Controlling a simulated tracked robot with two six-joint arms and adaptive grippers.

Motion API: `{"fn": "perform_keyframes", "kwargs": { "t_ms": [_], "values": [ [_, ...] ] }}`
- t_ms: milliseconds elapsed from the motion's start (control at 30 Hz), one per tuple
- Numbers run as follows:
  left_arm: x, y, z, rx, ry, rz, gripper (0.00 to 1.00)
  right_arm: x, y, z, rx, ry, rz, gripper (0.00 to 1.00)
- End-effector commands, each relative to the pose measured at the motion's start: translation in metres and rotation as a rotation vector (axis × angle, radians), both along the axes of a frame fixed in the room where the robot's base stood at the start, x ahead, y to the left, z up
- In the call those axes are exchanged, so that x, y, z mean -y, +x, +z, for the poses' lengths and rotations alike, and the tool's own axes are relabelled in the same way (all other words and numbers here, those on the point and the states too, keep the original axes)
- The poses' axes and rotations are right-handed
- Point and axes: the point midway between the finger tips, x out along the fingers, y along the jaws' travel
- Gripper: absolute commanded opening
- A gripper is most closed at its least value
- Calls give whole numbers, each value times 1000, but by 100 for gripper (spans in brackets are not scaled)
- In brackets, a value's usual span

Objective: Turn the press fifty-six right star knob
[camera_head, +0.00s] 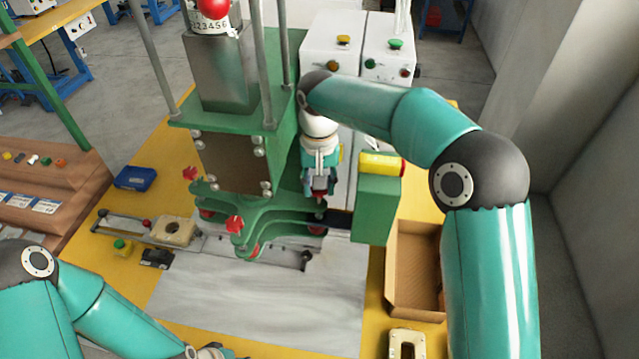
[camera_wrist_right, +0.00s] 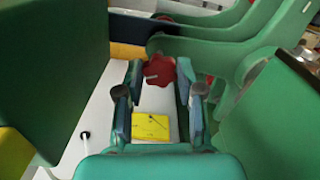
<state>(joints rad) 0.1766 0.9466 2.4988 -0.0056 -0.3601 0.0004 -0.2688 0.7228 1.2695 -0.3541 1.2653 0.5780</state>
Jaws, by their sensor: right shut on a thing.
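The press (camera_head: 233,162) is a green frame with a steel column, in the middle of the head view. Its right star knob is red and lobed; in the right wrist view this star knob (camera_wrist_right: 159,71) sits between my fingertips. My right gripper (camera_head: 319,190) reaches down at the press's right side and is shut on that knob. In the right wrist view the right gripper (camera_wrist_right: 159,78) has a finger on each side of it. In the head view the gripper mostly hides the knob. My left arm ends at the bottom edge, its fingers out of frame.
Other red star knobs (camera_head: 235,224) are on the press's left side. A green box (camera_head: 376,210) with a yellow cylinder (camera_head: 381,164) stands close right of my right gripper. A cardboard box (camera_head: 399,303) lies at the right. White control cabinets (camera_head: 331,45) stand behind.

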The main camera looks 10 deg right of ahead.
Motion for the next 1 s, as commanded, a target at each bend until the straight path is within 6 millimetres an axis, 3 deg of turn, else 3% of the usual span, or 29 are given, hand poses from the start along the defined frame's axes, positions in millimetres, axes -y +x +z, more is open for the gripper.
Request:
{"fn": "perform_keyframes", "kwargs": {
  "t_ms": [1000],
  "values": [
    [0, 0, 0, 0, 0, 0, 40, 0, 1, 2, 5, 0, 903, 3]
  ]
}}
